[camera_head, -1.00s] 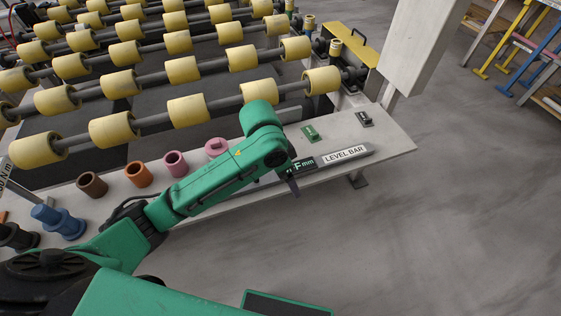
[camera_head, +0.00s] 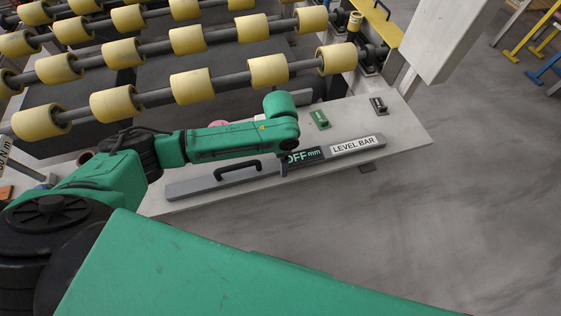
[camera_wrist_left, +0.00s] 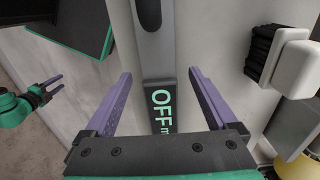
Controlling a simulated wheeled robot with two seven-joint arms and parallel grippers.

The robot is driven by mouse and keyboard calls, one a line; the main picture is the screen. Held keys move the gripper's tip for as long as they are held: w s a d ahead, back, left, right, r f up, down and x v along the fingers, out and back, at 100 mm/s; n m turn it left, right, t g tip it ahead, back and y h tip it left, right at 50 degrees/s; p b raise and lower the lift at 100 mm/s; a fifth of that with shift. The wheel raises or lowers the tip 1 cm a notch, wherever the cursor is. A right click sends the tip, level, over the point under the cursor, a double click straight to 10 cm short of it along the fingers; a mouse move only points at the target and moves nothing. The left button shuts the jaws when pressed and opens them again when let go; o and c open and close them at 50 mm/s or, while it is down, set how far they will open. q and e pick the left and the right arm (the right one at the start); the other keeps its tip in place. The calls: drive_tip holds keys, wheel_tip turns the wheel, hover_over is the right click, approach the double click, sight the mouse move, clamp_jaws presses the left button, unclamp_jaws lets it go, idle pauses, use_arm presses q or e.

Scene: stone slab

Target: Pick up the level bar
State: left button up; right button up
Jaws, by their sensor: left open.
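The level bar (camera_head: 203,185) is a long grey bar lying on the pale stone slab, with a black handle, an "OFF mm" display and a "LEVEL BAR" label. My left gripper (camera_head: 283,166) is over its middle, between handle and display, partly hiding it. In the left wrist view, the open purple fingers (camera_wrist_left: 160,76) lie on either side of the level bar (camera_wrist_left: 157,55) near the display, with nothing held. Their height above the slab is hard to tell. My right gripper (camera_wrist_left: 52,88) shows small at the left of that view, its fingers apart and empty.
A small green block (camera_head: 319,119) and a black block (camera_head: 378,106) sit behind the bar on the slab (camera_head: 410,135). Yellow rollers (camera_head: 268,70) stand behind. Open floor (camera_head: 460,220) lies beyond the slab's front and right edges.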

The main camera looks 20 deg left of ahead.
use_arm(q)
drive_tip(key=shift+f, duration=0.75)
clamp_jaws()
drive_tip(key=shift+r, duration=0.1)
